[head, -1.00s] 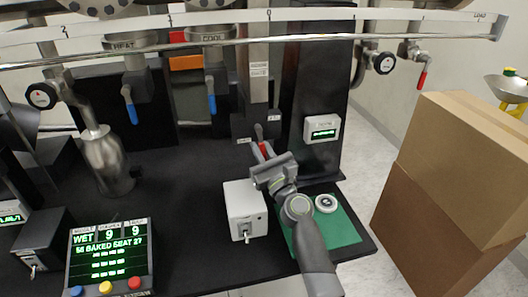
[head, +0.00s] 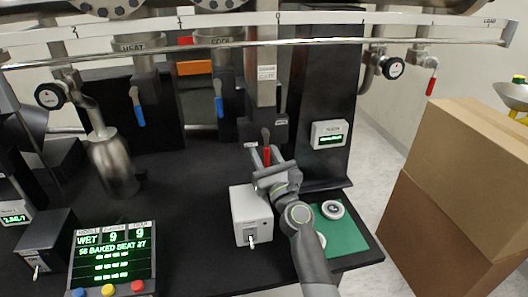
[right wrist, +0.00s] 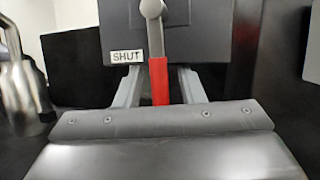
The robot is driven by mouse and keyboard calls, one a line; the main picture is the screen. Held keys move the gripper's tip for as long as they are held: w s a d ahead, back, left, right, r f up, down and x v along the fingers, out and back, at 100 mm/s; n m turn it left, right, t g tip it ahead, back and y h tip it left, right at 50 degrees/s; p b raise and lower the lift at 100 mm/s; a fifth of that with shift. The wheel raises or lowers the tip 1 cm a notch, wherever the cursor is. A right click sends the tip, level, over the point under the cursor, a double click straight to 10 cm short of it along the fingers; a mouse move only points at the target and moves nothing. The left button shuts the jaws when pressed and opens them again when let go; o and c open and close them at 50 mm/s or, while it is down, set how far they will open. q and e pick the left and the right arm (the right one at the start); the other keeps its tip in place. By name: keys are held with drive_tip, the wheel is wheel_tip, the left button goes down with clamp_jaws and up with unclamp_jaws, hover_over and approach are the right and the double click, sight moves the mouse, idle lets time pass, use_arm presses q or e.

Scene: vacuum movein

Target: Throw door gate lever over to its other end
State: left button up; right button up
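The door gate lever (head: 267,154) has a red handle and a grey pivot. It sits on the dark box at the foot of the grey gate column (head: 265,80) and hangs about straight down. In the right wrist view the red handle (right wrist: 159,82) stands between my two fingers, with a gap on each side. A "SHUT" label (right wrist: 126,57) is left of it. My right gripper (head: 263,157) is open around the handle; its fingers (right wrist: 160,88) reach toward the box. Their depth past the handle is hard to tell. My left gripper is not in view.
A white switch box (head: 250,216) stands just below the gripper. A green mat (head: 345,236) with round pieces lies to the right. A small display (head: 328,134) is on the black post. A steel bottle (head: 112,165) is at left; cardboard boxes (head: 460,190) are at right.

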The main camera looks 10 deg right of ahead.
drive_tip(key=shift+s+d+f, duration=0.15)
drive_tip(key=shift+s+f, duration=0.15)
drive_tip(key=shift+s, duration=0.25)
drive_tip(key=s+d+p, duration=0.2)
drive_tip(key=s+d, duration=0.1)
drive_tip(key=s, duration=0.8)
drive_tip(key=shift+s, duration=0.35)
drive_tip(key=shift+r, duration=0.1)
